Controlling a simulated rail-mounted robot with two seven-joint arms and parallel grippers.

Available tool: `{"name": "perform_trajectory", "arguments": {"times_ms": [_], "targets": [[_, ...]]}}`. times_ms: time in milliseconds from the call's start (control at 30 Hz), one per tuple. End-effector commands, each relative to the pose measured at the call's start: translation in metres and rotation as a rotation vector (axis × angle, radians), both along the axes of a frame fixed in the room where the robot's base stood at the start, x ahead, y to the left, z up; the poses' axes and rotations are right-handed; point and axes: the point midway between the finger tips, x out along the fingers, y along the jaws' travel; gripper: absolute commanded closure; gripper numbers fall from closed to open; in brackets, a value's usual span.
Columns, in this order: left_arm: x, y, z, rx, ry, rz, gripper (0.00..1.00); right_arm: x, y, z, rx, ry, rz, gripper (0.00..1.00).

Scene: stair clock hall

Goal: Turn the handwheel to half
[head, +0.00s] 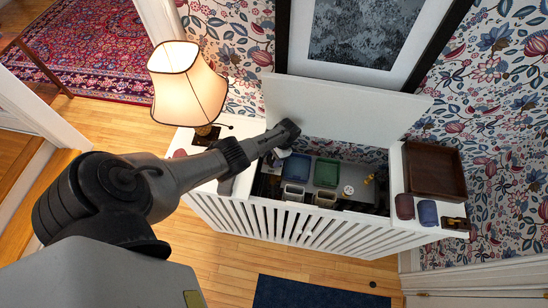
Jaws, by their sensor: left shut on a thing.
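My left gripper (281,153) reaches from the left into the left end of the open white slatted cabinet (300,222). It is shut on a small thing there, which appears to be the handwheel. My wrist and fingers hide most of it, so its shape and how far it is turned cannot be read. My right gripper is not in view.
The cabinet's white lid (345,113) stands raised against the wall. Inside are a blue bin (296,171), a green bin (326,173) and a white round item (348,190). A lit lamp (188,85) stands left; a brown tray (435,170) and two rolls lie right.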

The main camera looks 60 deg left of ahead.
Motion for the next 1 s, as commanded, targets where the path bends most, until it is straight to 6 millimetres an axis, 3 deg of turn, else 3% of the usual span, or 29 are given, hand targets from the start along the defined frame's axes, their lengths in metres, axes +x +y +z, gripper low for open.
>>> {"name": "perform_trajectory", "arguments": {"times_ms": [700,733,1000], "targets": [[0.0,0.0003,0.0001,-0.001,0.0,0.065,0.69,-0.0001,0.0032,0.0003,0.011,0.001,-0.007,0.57],[0.0,0.0003,0.0001,-0.001,0.0,0.065,0.44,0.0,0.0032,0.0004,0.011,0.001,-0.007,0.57],[0.0,0.0003,0.0,0.0,0.0,0.065,0.21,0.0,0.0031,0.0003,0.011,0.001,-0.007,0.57]]}}
